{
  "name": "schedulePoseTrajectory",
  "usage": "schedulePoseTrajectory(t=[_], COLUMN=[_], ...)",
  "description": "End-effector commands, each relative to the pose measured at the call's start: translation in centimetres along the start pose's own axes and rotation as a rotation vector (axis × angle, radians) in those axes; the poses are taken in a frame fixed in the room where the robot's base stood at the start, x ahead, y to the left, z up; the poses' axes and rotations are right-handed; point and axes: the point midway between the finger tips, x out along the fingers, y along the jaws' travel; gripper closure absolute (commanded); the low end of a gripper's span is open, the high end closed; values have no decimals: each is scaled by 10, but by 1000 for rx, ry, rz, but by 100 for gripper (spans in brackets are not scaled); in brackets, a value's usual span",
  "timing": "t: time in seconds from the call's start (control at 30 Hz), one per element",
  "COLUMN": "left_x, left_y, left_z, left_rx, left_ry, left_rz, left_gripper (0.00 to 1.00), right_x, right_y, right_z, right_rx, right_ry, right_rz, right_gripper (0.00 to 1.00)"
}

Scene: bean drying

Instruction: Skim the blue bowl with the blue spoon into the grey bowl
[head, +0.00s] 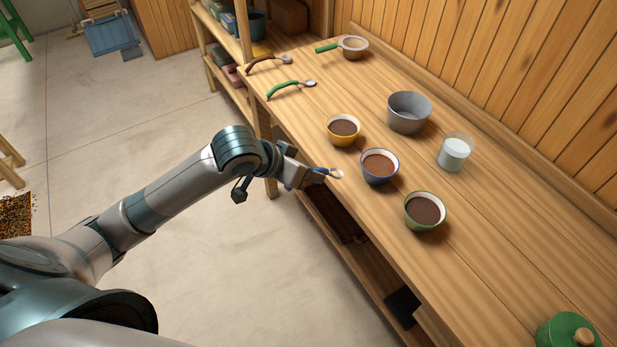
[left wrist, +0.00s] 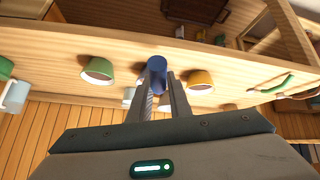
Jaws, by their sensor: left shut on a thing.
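My left gripper (head: 306,177) is shut on the blue spoon (head: 335,173) at the front edge of the bench. The spoon's pale head points right, a little left of the blue bowl and apart from it. In the left wrist view the spoon's blue handle (left wrist: 157,70) shows between the fingers. The blue bowl (head: 380,180) stands upright on the bench, filled with brown contents. The grey bowl (head: 408,122) is larger, stands behind it and looks empty. My right gripper is not in view.
A yellow bowl (head: 343,139) and a green bowl (head: 425,226) with dark contents flank the blue bowl. A glass of pale liquid (head: 454,156) stands behind. Green (head: 290,87) and brown (head: 268,60) spoons, a green-handled strainer (head: 353,51) and a green lidded pot (head: 565,332) are farther off.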

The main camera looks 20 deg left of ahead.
Motion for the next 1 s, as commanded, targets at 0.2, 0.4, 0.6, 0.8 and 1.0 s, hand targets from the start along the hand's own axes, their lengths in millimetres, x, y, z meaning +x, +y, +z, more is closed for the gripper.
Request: schedulePoseTrajectory(t=[0.2,0.4,0.6,0.8,1.0], left_x=[8,13,15,8,2], left_y=[-2,-6,-12,-18,-20], left_z=[2,4,6,6,6], left_rx=[-52,-126,-251,-366,-411], left_ry=[11,24,51,78,89], left_rz=[-48,-113,-222,-318,-354], left_gripper=[100,100,100,100,100], right_x=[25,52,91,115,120], right_y=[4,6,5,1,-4], right_z=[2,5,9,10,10], right_rx=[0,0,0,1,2], right_ry=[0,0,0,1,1], right_rz=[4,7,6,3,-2], right_gripper=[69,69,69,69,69])
